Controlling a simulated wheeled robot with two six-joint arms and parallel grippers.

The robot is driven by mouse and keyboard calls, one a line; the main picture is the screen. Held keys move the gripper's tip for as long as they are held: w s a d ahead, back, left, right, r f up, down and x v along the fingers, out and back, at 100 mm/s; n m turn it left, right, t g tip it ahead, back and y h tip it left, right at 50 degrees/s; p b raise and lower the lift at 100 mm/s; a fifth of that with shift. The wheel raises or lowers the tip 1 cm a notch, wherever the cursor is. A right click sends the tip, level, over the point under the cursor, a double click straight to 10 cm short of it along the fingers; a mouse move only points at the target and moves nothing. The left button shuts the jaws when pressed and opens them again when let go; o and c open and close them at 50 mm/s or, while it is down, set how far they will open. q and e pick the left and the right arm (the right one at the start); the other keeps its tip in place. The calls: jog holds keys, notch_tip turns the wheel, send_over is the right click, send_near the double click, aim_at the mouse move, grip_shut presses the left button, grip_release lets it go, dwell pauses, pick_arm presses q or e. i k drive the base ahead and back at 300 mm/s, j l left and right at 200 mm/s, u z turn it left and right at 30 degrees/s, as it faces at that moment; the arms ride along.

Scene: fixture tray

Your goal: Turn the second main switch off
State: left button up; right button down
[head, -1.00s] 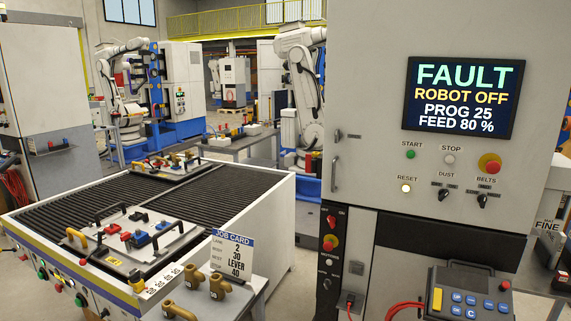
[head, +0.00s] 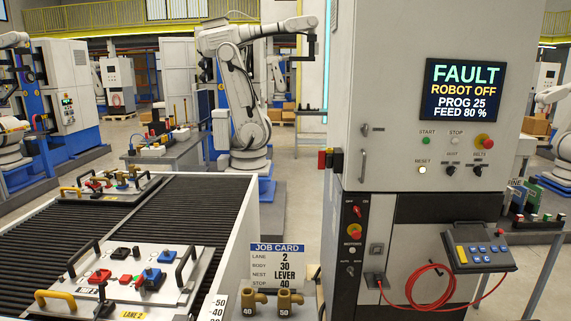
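A grey control cabinet (head: 398,130) stands right of centre. On the narrow black strip at its lower left are a small red switch (head: 357,211) with an OFF mark above it and a red knob on yellow (head: 355,231), above the word MOTORS. These are small, and I cannot read the handle's position. No label shows which one is a second main switch. The cabinet screen (head: 466,89) reads FAULT, ROBOT OFF, PROG 25, FEED 80 %. Neither of my grippers is in view.
A ribbed conveyor (head: 185,205) with fixture trays (head: 145,262) fills the left. A job card (head: 279,262) stands behind brass parts (head: 283,301). A pendant (head: 470,247) with a red cable hangs at the cabinet's right. A white robot arm (head: 240,100) stands behind. Grey floor shows between conveyor and cabinet.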

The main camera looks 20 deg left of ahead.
aim_at(325, 159)
jog(key=k+j, duration=0.1)
jog(key=j, duration=0.25)
jog(key=k+j, duration=0.1)
jog(key=j, duration=0.25)
jog(key=k+j, duration=0.15)
jog(key=j, duration=0.2)
jog(key=i+l, duration=0.15)
jog(key=l, duration=0.25)
jog(key=i+l, duration=0.1)
jog(key=l, duration=0.3)
jog(key=i+l, duration=0.15)
jog(key=l, duration=0.25)
jog(key=i+l, duration=0.15)
jog(key=l, duration=0.25)
jog(key=i+l, duration=0.1)
jog(key=l, duration=0.3)
jog(key=i+l, duration=0.3)
jog(key=i, duration=0.2)
jog(key=i+l, duration=0.3)
jog(key=i, duration=0.2)
